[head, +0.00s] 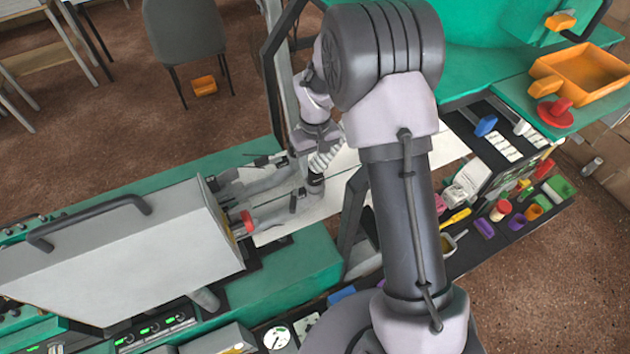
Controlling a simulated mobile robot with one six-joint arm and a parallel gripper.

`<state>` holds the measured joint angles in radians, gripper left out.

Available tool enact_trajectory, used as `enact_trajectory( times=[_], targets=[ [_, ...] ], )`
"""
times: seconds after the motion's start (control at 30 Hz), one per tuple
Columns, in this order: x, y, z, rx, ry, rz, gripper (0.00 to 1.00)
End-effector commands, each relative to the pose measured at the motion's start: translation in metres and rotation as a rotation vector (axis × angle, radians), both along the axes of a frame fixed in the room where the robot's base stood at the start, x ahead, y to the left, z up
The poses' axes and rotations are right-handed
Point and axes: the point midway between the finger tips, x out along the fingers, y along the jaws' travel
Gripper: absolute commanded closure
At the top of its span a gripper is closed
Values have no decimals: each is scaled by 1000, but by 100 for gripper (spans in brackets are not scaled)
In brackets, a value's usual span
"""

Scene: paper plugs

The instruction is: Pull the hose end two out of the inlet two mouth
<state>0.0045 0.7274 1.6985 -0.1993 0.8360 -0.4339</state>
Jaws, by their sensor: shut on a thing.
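My gripper (300,191) is small in the head view, below my wrist, and partly hidden by my own arm. It is shut on a pale grey hose, which appears to be hose end two (277,207). The hose points left toward the mouths on the side of the grey machine. A red ring (247,222) marks one mouth there, likely inlet two. I cannot tell whether the hose tip is still inside the mouth. Another grey hose (255,183) lies just behind, toward a neighbouring mouth.
The grey machine cover with a black handle (95,222) stands at the left on a green body. A white sheet surface (290,228) lies under the hoses. A dark tray (520,222) of small coloured things and an orange bin (590,75) are at the right.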

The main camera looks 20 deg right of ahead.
Motion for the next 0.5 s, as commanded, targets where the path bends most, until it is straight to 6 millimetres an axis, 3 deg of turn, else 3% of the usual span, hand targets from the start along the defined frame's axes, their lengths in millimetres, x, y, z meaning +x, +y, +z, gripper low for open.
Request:
enact_trajectory(
  times=[0.5],
  targets=[
    [0,0,24,0,-1,0,100]
  ],
)
